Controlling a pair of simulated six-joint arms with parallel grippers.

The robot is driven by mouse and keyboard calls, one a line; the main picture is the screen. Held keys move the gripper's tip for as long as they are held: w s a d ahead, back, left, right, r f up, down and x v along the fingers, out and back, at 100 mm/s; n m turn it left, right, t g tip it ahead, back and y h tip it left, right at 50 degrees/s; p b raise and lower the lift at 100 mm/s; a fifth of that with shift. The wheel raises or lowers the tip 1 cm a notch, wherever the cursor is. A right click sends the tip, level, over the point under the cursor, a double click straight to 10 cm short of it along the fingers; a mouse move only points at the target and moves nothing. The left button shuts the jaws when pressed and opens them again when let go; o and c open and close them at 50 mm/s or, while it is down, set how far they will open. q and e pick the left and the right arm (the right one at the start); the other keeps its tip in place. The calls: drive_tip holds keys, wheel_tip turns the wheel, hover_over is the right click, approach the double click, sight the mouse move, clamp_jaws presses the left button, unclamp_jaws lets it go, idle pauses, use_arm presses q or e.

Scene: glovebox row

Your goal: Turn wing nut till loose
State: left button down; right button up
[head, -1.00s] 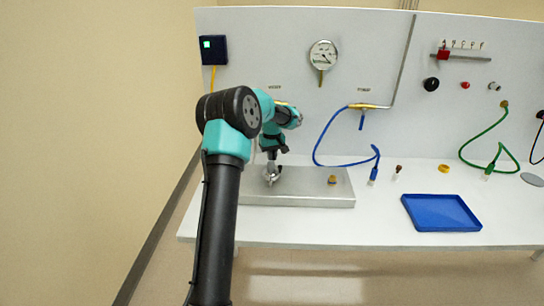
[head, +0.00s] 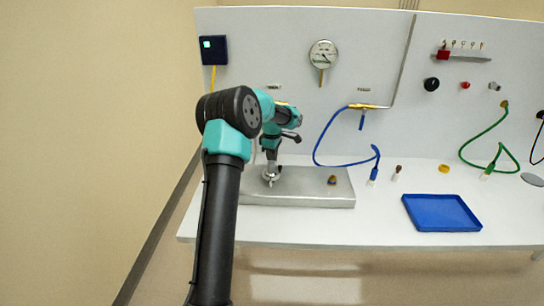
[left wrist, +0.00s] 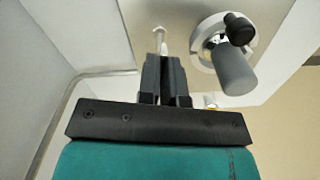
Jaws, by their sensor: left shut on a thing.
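My left gripper (head: 271,176) points down at the left part of a raised grey metal plate (head: 305,198) on the bench. It is shut on a small pale metal piece at the plate, which looks like the wing nut; the fingers hide most of it. In the left wrist view the two dark fingers (left wrist: 164,75) are close together, and a thin pale part (left wrist: 159,40) shows just beyond their tips. Whether the nut is loose on its thread cannot be told. My right gripper is not in view.
A small brass fitting (head: 332,180) stands on the plate's right half. A blue hose (head: 347,165) hangs from the back panel (head: 260,55) to the bench. A blue tray (head: 441,212) lies further right. The white bench (head: 380,215) is clear between plate and tray.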

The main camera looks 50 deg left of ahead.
use_arm(q)
drive_tip(key=shift+n, duration=1.6)
drive_tip(key=c, duration=1.3)
unclamp_jaws()
wheel_tip(320, 180, up, 17)
drive_tip(key=shift+r, duration=0.2)
